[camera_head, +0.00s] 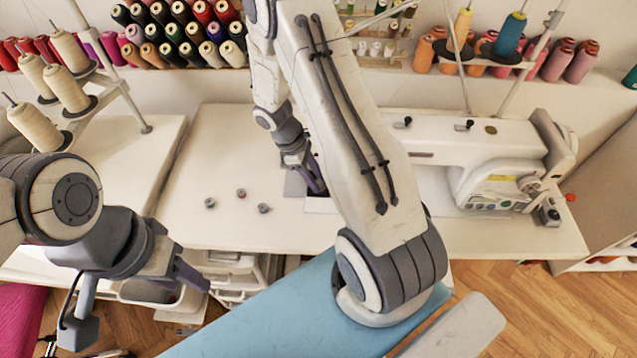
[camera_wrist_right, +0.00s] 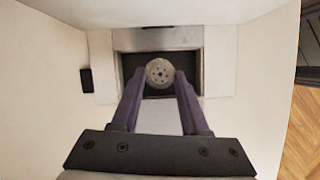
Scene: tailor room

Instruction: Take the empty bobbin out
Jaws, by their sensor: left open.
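The bobbin (camera_wrist_right: 159,73) is a round pale metal disc with small holes, seen from above in the dark rectangular opening (camera_wrist_right: 128,69) of the sewing machine bed. My right gripper (camera_wrist_right: 160,76) has its purple fingertips on either side of the bobbin, very near its rim. I cannot tell whether they touch it. In the head view my right gripper (camera_head: 318,187) points down at the machine bed, and my arm hides the area beside it. Three small bobbins (camera_head: 241,193) lie on the white table to its left. My left gripper (camera_head: 196,272) is open and empty, left of the table's front edge.
The white sewing machine (camera_head: 480,150) stands on the right of the table (camera_head: 240,232). Thread racks (camera_head: 185,35) line the back, and a cone stand (camera_head: 110,85) is at left. A blue board (camera_head: 270,315) lies in front. The table around the loose bobbins is clear.

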